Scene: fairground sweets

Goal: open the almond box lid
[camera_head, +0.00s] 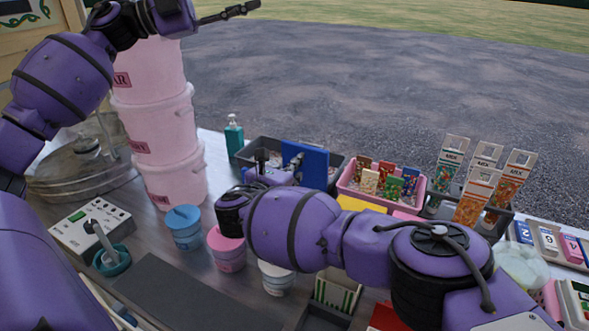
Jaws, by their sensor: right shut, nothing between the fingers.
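A blue upright panel (316,165) stands at the dark grey tray behind the counter's middle. It looks like a raised lid, but I see no almond label and cannot tell for sure that it belongs to the almond box. My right gripper (297,163) is shut and empty, in front of the panel's left part. I cannot tell whether it touches the panel. My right arm hides much of the area below. My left gripper (238,11) is high at the top, far from the panel, seen edge-on.
Pink tubs (168,137) are stacked at left. Blue (186,236) and pink (228,258) cups stand in front. A pink tray (349,190) of packets and several tall cartons (475,195) stand at right. A teal bottle (234,137) stands behind. The dark mat (175,292) is clear.

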